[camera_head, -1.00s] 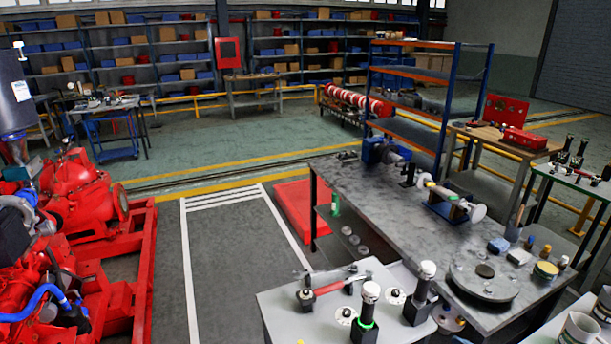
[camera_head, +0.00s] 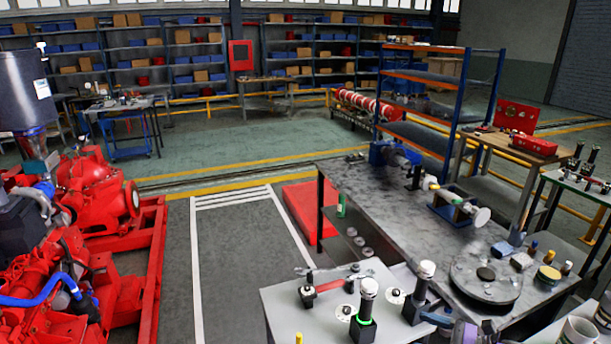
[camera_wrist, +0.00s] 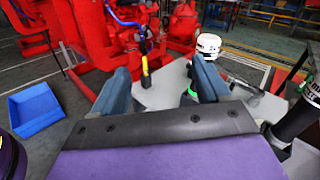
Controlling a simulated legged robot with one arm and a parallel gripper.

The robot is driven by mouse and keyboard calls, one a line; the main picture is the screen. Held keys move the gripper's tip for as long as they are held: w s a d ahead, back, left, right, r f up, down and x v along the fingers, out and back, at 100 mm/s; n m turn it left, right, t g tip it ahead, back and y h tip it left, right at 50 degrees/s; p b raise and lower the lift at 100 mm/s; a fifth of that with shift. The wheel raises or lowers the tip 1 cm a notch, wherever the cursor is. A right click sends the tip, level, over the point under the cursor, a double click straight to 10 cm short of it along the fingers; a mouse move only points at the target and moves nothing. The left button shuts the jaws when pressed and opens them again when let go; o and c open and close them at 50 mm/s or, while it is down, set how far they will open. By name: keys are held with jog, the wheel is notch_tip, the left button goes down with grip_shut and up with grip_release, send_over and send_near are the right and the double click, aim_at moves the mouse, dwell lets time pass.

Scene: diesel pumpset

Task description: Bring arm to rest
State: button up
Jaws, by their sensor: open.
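My gripper (camera_wrist: 160,78) shows in the wrist view with a purple body, a dark front plate and two blue-grey fingers set wide apart. Nothing is held between them. Part of my gripper also shows at the bottom edge of the head view (camera_head: 437,318), beside the light grey table (camera_head: 290,311). A dark post with a white cap (camera_head: 365,312) and a green ring stands on that table. In the wrist view, a white cap (camera_wrist: 208,45) shows just behind the right finger. Most of my arm is hidden.
A second dark post (camera_head: 423,285) and a red-handled tool (camera_head: 328,285) are on the light table. A dark workbench (camera_head: 390,205) with a round plate (camera_head: 484,285) stands behind. Red pump machinery (camera_head: 90,200) is at left. The grey floor lane (camera_head: 240,250) is clear.

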jog(key=s+a+r+n+g+h, duration=0.1)
jog(key=s+a+r+n+g, duration=0.3)
jog(key=a, duration=0.3)
jog(key=s+a+r+n+g+h, duration=0.1)
jog(key=s+a+r+n+g, duration=0.2)
jog(key=a+r+n, duration=0.35)
jog(key=s+a+r+n+g+h, duration=0.1)
jog(key=s+a+r+n+g, duration=0.25)
jog(key=a, duration=0.55)
jog(key=s+a+n+g+h, duration=0.2)
jog(key=s+n+h, duration=0.3)
jog(key=s, duration=0.6)
jog(key=s+d+f+n+t+h, duration=0.1)
jog(key=s+d+n+t+h, duration=0.1)
jog(key=s+d+h, duration=0.5)
jog(key=shift+s+d+f+h, duration=0.35)
jog(key=shift+s+f+h, duration=0.05)
jog(key=shift+s, duration=1.65)
